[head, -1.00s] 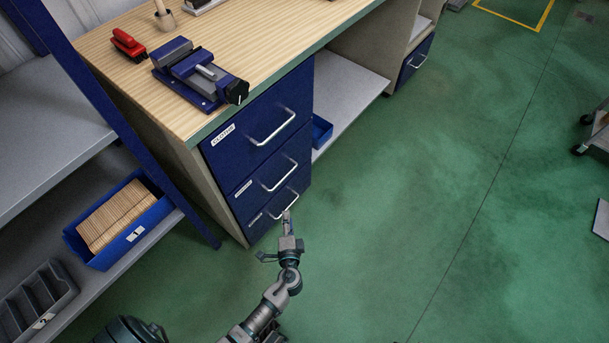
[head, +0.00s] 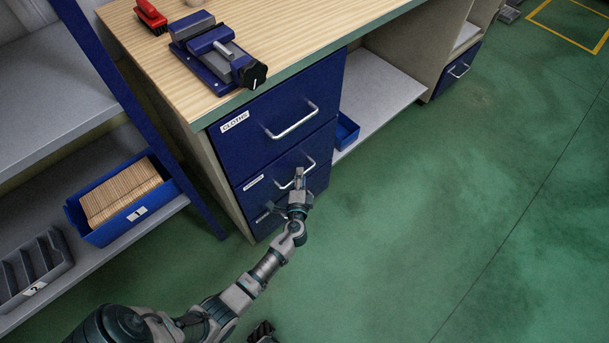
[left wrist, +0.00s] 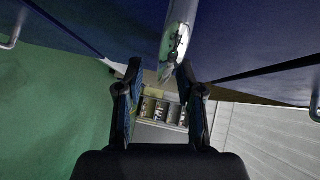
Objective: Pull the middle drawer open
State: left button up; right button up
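The middle drawer (head: 262,189) is the blue front between the top drawer marked CLOTHS (head: 240,136) and the bottom drawer (head: 265,222). It looks closed, flush with the others. Its silver handle (head: 309,160) is partly hidden by my left gripper (head: 299,174), which is right at the handle's near part. In the left wrist view the two fingers (left wrist: 160,82) are apart, and a silver handle bar (left wrist: 181,28) comes in from above, close to the gap between the tips. I cannot tell whether they touch. A dark piece at the bottom edge (head: 262,332) may be my right gripper.
The wooden bench top (head: 300,40) carries a blue vise (head: 215,50) and a red brush (head: 150,16). A shelf rack with a blue bin (head: 80,225) stands at the left. A small blue bin (head: 346,130) sits right of the drawers. The green floor at the right is free.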

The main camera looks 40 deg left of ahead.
pick_arm(q)
jog(key=shift+w+a, duration=0.35)
jog(key=shift+w, duration=0.05)
jog(key=shift+c, duration=0.2)
grip_shut()
jog(key=shift+s+d, duration=0.1)
jog(key=shift+d, duration=0.05)
